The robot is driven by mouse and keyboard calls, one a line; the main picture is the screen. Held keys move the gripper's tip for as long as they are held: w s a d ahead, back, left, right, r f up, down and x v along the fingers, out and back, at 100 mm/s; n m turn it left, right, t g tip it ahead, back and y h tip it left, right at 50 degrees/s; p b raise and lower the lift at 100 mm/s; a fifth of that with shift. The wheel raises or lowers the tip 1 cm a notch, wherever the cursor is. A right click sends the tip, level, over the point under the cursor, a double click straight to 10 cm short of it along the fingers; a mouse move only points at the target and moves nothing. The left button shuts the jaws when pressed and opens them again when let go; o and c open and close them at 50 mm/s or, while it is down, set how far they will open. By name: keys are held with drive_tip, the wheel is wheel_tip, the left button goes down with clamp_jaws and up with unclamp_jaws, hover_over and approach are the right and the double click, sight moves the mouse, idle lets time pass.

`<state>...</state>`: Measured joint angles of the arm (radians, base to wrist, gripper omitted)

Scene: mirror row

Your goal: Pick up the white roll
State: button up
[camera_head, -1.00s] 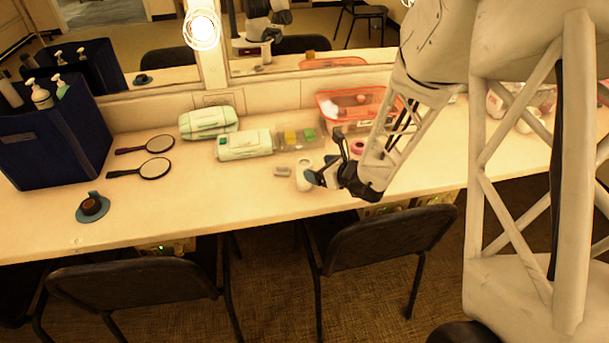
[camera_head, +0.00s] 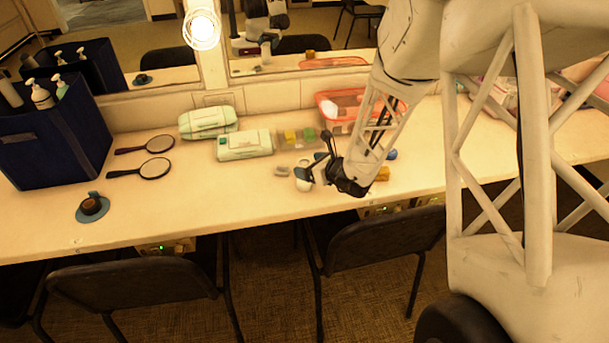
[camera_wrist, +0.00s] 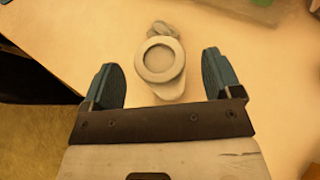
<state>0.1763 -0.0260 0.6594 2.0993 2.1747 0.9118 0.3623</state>
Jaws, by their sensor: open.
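The white roll (camera_wrist: 172,86) stands upright on the counter in the wrist view, with its round open top facing the camera. It lies between and slightly beyond the two blue fingertips of my gripper (camera_wrist: 163,80). My gripper is open, with a gap between each finger and the roll. In the head view, my gripper (camera_head: 318,168) is at the roll (camera_head: 303,184) near the counter's front edge, and its fingers hide part of the roll.
A small grey object (camera_head: 282,171) lies just beyond the roll. Two green-white packs (camera_head: 245,145) and a clear box with colored blocks (camera_head: 298,137) stand behind. A red bin (camera_head: 327,102) is at the back. A chair (camera_head: 385,240) stands in front.

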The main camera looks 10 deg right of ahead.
drive_tip(key=shift+x, duration=1.3)
drive_tip(key=c, duration=1)
drive_tip(key=shift+r, duration=0.2)
drive_tip(key=shift+c, duration=0.2)
drive_tip(key=shift+r, duration=0.75)
wheel_tip(320, 180, up, 2)
drive_tip(key=s+r, duration=0.1)
drive_tip(key=s, duration=1.5)
drive_tip(key=shift+d, duration=0.2)
drive_tip(key=shift+r, duration=0.1)
